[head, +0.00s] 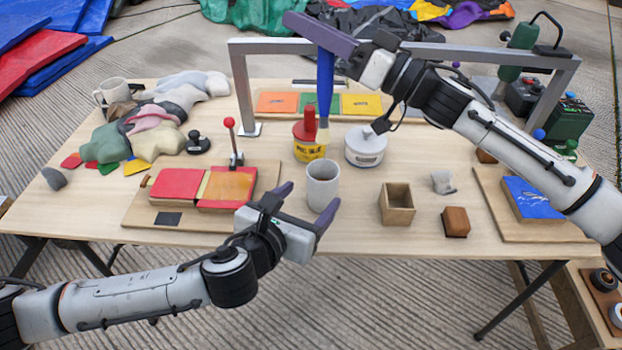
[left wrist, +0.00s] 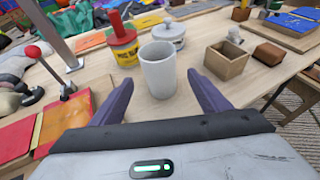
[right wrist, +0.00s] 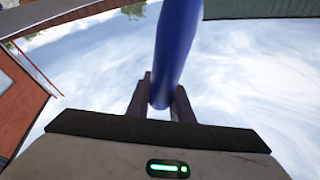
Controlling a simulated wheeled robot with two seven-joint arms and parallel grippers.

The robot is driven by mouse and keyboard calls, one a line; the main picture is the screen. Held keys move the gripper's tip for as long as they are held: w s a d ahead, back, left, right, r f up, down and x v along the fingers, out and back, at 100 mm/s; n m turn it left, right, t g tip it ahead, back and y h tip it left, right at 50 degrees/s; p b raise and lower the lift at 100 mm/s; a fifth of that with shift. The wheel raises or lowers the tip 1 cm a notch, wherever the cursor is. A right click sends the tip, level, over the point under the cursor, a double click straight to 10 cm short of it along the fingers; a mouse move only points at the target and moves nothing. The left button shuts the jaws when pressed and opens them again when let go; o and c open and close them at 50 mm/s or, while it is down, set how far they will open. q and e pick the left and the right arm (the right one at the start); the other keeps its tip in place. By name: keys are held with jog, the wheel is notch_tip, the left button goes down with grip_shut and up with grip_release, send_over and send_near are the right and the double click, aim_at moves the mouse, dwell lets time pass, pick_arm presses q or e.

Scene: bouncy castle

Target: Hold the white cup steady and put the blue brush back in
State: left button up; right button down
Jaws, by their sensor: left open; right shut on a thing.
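The white cup (head: 322,187) stands upright on the table near its front edge; it also shows in the left wrist view (left wrist: 158,72). My left gripper (head: 308,202) is open at the cup's near side. In the left wrist view its fingers point towards the cup, one to each side, with gaps. The blue brush (head: 325,90) hangs upright, tan bristles down, above and behind the cup. My right gripper (head: 320,36) is shut on the brush's upper end, high over the table. The right wrist view shows the blue handle (right wrist: 177,50) between its fingers.
A red and yellow glue pot (head: 308,150) and a white lidded pot (head: 365,147) stand behind the cup. An open wooden box (head: 397,204) is to its right, a red-padded board (head: 180,188) to its left. A grey metal frame (head: 242,90) spans the back.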

aim_at(327, 179)
pick_arm(q)
jog(key=x, duration=1.2)
jog(key=shift+a, duration=0.1)
jog(key=c, duration=1.2)
jog(key=shift+c, duration=0.2)
pick_arm(e)
jog(key=shift+s+a+f+n+t, duration=0.25)
jog(key=shift+s+f+n+t, duration=0.55)
jog(key=shift+s+f+n, duration=0.25)
jog(key=shift+s+d+f+n+t, duration=0.25)
jog(key=shift+d+f+t, duration=0.2)
jog(key=shift+f+t, duration=0.15)
pick_arm(q)
jog(key=shift+s+f, duration=0.1)
pick_arm(e)
jog(key=shift+f, duration=1.9)
